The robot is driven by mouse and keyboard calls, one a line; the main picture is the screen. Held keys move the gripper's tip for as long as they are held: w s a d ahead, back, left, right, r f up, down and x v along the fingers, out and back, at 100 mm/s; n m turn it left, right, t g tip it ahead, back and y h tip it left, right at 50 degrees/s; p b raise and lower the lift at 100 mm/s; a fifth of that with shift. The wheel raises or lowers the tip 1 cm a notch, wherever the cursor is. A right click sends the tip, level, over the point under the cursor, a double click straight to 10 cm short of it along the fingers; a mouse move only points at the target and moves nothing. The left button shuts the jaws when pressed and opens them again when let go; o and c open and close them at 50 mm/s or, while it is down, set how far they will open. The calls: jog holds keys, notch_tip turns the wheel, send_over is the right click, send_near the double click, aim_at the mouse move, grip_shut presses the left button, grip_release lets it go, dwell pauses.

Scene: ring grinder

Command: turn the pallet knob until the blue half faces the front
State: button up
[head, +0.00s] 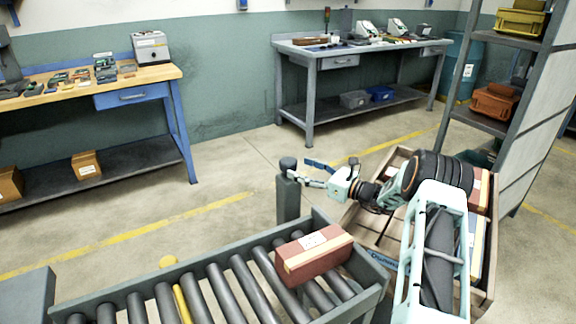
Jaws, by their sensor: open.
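A dark round knob (288,163) tops a short grey post (289,203) at the far corner of the roller conveyor. I take it to be the pallet knob, but its two halves and any blue face cannot be told apart. My gripper (303,171) reaches in from the right at knob height, with its fingers spread and pointing left. The fingertips are close to the knob's right side; whether they touch it cannot be told. A thin blue strip shows by the upper finger, and I cannot tell what it belongs to.
A red-brown box (314,252) lies on the roller conveyor (228,292). A wooden crate (384,258) with boxes stands under my arm. A grey shelf rack (524,115) is at right. Workbenches (150,80) line the back, with open floor before them.

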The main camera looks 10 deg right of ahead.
aim_at(288, 163)
jog(key=x, duration=0.6)
jog(key=shift+f, duration=0.1)
jog(key=shift+c, duration=0.6)
jog(key=c, duration=1.1)
jog(key=shift+d+r+m+t+h, duration=0.1)
jog(key=shift+r+m+t+h, duration=0.15)
jog(key=shift+m+t+h, duration=0.25)
jog(key=shift+m+t+h+b, duration=0.25)
jog(key=shift+m+t+h, duration=0.55)
jog(key=shift+h, duration=0.45)
jog(key=shift+m+t+h+b, duration=0.2)
jog(key=shift+m+t+h, duration=0.6)
jog(key=shift+h, duration=0.45)
jog(key=shift+f, duration=0.1)
jog(key=o, duration=1.2)
jog(key=shift+f, duration=0.1)
